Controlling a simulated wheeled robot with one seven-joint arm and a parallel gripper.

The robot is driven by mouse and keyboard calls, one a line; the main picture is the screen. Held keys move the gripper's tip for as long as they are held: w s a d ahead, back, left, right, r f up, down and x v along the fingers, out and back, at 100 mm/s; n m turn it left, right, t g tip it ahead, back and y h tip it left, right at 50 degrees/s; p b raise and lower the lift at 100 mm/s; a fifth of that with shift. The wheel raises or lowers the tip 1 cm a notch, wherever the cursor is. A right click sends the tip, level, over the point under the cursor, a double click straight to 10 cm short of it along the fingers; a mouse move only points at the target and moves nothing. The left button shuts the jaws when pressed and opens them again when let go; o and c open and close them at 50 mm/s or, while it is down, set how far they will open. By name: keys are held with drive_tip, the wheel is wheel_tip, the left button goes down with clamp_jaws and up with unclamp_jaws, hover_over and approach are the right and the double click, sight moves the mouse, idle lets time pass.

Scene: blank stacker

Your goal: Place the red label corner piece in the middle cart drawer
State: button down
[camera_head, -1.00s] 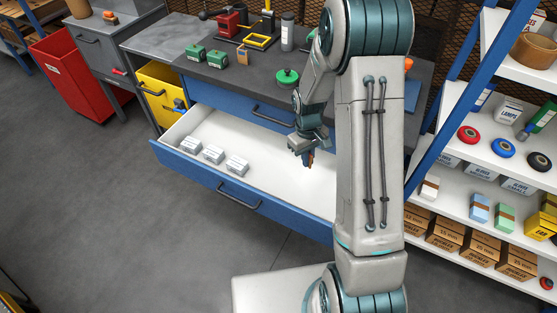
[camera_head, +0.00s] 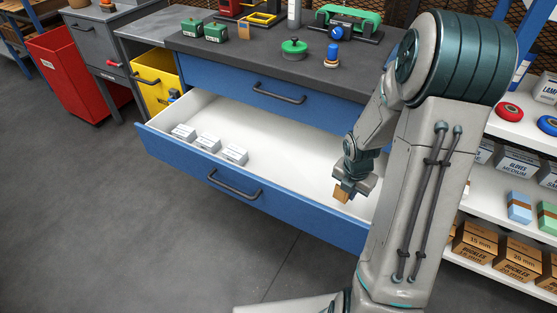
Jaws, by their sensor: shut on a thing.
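My gripper (camera_head: 348,182) points down over the right part of an open blue drawer (camera_head: 260,200) with a white inside. It is shut on a small tan-brown piece (camera_head: 342,193); no red label shows on the side I see, and the piece is partly hidden by the jaws. The piece appears above the drawer floor, near the front wall. Three small white boxes (camera_head: 208,142) lie in a row at the drawer's left. A closed blue drawer (camera_head: 240,86) sits above the open one. I cannot tell from this view which drawer is the middle cart drawer.
The dark worktop (camera_head: 250,55) above bears green blocks (camera_head: 204,30), a green round knob (camera_head: 294,48) and a blue-topped piece (camera_head: 332,55). A shelf with boxes (camera_head: 492,245) stands at right. A red bin (camera_head: 65,75) is at far left. The drawer's middle is free.

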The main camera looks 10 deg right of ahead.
drive_tip(key=shift+s+d+f+n+b, duration=0.15)
drive_tip(key=shift+f+n+b, duration=0.15)
drive_tip(key=shift+f+n, duration=0.2)
drive_tip(key=shift+s+d+f+n+b, duration=0.15)
drive_tip(key=shift+f+n+b, duration=0.15)
drive_tip(key=shift+f+n, duration=0.2)
drive_tip(key=shift+w+a, duration=0.25)
drive_tip(key=shift+w, duration=0.15)
drive_tip(key=b, duration=0.3)
hover_over(304, 178)
drive_tip(key=shift+s+a, duration=0.1)
drive_tip(key=shift+f+b, duration=0.75)
drive_tip(key=shift+f, duration=0.85)
drive_tip(key=shift+f, duration=0.1)
drive_tip(key=shift+f, duration=0.15)
drive_tip(key=c, duration=1.6)
unclamp_jaws()
